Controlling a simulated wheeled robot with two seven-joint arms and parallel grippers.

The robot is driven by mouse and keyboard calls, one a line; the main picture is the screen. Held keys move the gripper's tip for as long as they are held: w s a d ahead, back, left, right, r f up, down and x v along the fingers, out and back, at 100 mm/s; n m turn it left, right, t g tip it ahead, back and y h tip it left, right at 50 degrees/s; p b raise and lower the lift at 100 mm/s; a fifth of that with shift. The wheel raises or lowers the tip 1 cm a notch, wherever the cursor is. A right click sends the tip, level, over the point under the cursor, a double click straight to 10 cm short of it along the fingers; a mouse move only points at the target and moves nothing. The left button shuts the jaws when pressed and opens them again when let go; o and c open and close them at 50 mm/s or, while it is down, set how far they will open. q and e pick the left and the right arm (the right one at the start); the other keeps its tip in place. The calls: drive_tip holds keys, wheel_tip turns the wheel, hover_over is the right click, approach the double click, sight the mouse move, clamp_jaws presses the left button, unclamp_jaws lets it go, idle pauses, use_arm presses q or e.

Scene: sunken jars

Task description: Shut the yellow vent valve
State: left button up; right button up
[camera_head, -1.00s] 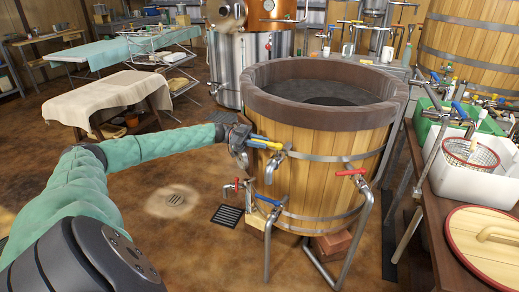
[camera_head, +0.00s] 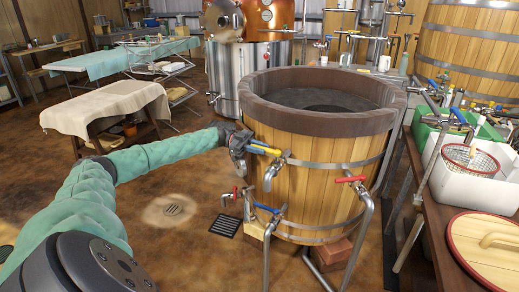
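Some blue shows right beside the yellow. My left gripper (camera_head: 243,144) is at the handle's left end, close to the tub wall. Its fingers are small and dark here, and I cannot tell whether they are closed on the handle or only beside it. My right gripper is not in view.
A red-handled tap (camera_head: 350,180) is on the tub's front, and a blue-handled tap (camera_head: 266,208) is lower left. A floor grate (camera_head: 226,224) lies left of the tub. A bench with a white bin (camera_head: 461,176) stands at right.

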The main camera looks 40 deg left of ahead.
use_arm(q)
drive_tip(key=o, duration=0.4)
drive_tip(key=shift+w, duration=0.1)
drive_tip(key=shift+o, duration=0.2)
drive_tip(key=v, duration=0.7)
drive_tip(key=shift+a+b, duration=0.4)
drive_tip(key=shift+b, duration=0.05)
